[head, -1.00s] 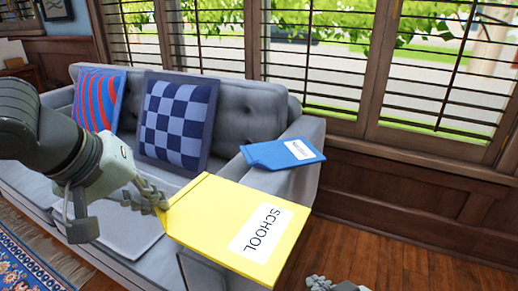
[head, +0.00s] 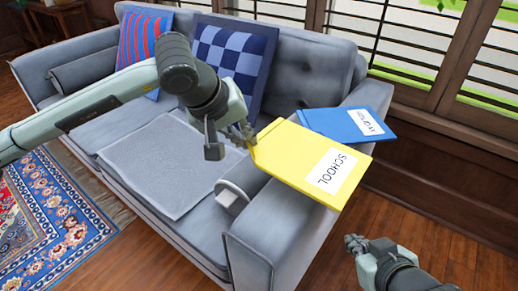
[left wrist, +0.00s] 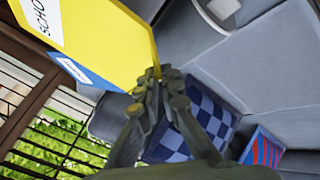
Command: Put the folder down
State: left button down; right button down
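The yellow folder (head: 300,160) has a white label reading SCHOOL. My left gripper (head: 250,138) is shut on its left corner and holds it over the near arm of the grey sofa. The folder also fills the upper left of the left wrist view (left wrist: 105,40), where the fingertips (left wrist: 150,82) meet at its edge. I cannot tell whether the folder touches the sofa arm. My right gripper (head: 357,243) is low at the right, over the floor and away from the folder; its finger gap is too small to judge.
A blue folder (head: 340,123) lies behind the yellow one on the sofa arm. The grey sofa (head: 190,215) holds a checked cushion (head: 232,55), a striped cushion (head: 140,42) and a headphone-like grey object (head: 228,197). A patterned rug (head: 60,225) lies at left. Windows stand behind.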

aim_at(254, 152)
pick_arm(q)
jog(key=shift+w+d+f, duration=0.8)
jog(key=shift+w+d, duration=0.05)
jog(key=shift+d, duration=0.05)
notch_tip(254, 152, down, 4)
jog(key=shift+r, duration=0.1)
jog(key=c, duration=1.7)
grip_release()
pick_arm(e)
jog(key=shift+s+d+f+g, duration=0.25)
jog(key=shift+d+g, duration=0.05)
jog(key=shift+d, duration=0.1)
pick_arm(q)
jog(key=shift+a+r, duration=0.1)
